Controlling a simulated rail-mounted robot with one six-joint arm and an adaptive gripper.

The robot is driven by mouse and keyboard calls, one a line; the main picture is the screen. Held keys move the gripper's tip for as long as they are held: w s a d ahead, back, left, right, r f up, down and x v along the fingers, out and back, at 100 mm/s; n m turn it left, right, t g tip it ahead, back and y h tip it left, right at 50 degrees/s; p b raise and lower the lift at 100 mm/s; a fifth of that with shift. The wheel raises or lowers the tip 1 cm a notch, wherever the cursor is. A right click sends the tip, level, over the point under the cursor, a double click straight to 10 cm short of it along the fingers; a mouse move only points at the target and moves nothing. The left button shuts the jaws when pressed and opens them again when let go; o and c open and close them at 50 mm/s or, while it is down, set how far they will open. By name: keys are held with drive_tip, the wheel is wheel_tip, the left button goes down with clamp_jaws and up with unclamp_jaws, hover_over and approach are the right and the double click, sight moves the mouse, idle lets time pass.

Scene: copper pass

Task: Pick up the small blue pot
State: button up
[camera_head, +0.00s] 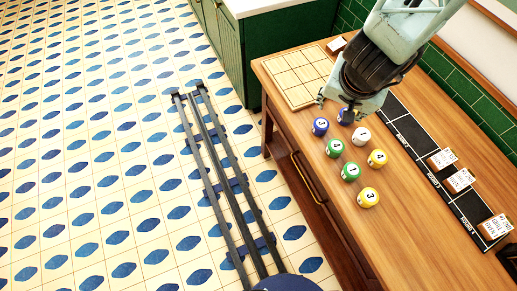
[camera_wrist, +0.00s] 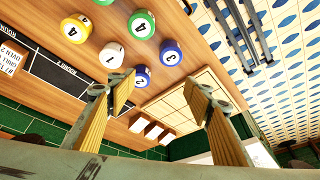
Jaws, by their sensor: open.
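Two small blue pots, round with white numbered faces, stand on the wooden counter. One (camera_head: 320,126) is in the open, left of my gripper in the head view, and shows in the wrist view (camera_wrist: 171,52). The other (camera_head: 345,117) is partly hidden under my gripper; in the wrist view (camera_wrist: 142,76) it sits near the left finger. My gripper (camera_head: 336,106) is open and empty above the counter, close to the blue pots. Both fingers show spread in the wrist view (camera_wrist: 160,86). I cannot tell its exact height.
Close by are a white pot (camera_head: 361,135), green pots (camera_head: 335,148) (camera_head: 351,172) and yellow pots (camera_head: 377,157) (camera_head: 368,197). A gridded wooden board (camera_head: 290,72) lies at the counter's far end. A black strip (camera_head: 411,132) with white cards runs along the wall side.

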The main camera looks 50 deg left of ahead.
sight(321, 124)
drive_tip(key=shift+n, duration=0.5)
drive_tip(key=shift+s+a+f+p, duration=0.15)
drive_tip(key=shift+s+a+f, duration=0.1)
drive_tip(key=shift+s, duration=0.35)
drive_tip(key=shift+s+a+f+p, duration=0.2)
drive_tip(key=shift+s, duration=0.45)
drive_tip(key=shift+s+a+f+p, duration=0.15)
drive_tip(key=shift+s+a+f, duration=0.1)
drive_tip(key=shift+s, duration=0.35)
drive_tip(key=shift+d+b+x, duration=0.15)
drive_tip(key=shift+b+x, duration=0.85)
drive_tip(key=shift+x, duration=0.95)
drive_tip(key=shift+d+b+x, duration=0.15)
drive_tip(key=shift+b+x, duration=0.85)
drive_tip(key=shift+x, duration=0.95)
drive_tip(key=shift+w+a+f, duration=0.1)
drive_tip(key=shift+w+f, duration=0.15)
drive_tip(key=shift+f, duration=0.35)
drive_tip(key=shift+b+x, duration=1.35)
drive_tip(key=shift+x, duration=1.25)
drive_tip(key=shift+c, duration=0.7)
drive_tip(key=c, duration=0.9)
